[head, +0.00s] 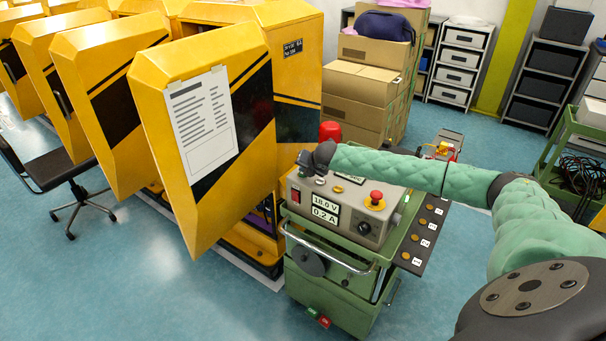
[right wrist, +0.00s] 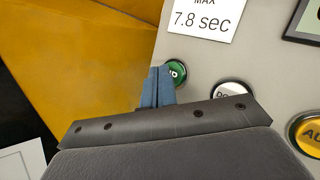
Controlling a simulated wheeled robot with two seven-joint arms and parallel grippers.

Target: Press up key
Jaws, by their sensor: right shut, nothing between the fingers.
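A grey control box (head: 345,215) sits on a green cart, with readouts of 18.0 V and 0.2 A on its front. My right gripper (head: 303,160) is at the back left of the box top. In the right wrist view its blue fingertips (right wrist: 157,88) are shut and empty, over the left edge of the panel. A round green button (right wrist: 176,73) is right beside the fingertips, which hide its left part and most of its label. A white button (right wrist: 232,92) is to the right, partly hidden by the gripper body. I cannot tell whether the fingers touch the green button.
A yellow "AU..." button (right wrist: 306,134) is farther right on the panel. A red mushroom button (head: 376,197) stands on the box top. Large yellow gate panels (head: 205,130) stand close on the left. Cardboard boxes (head: 365,85) are behind. The blue floor (head: 190,300) at the front left is clear.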

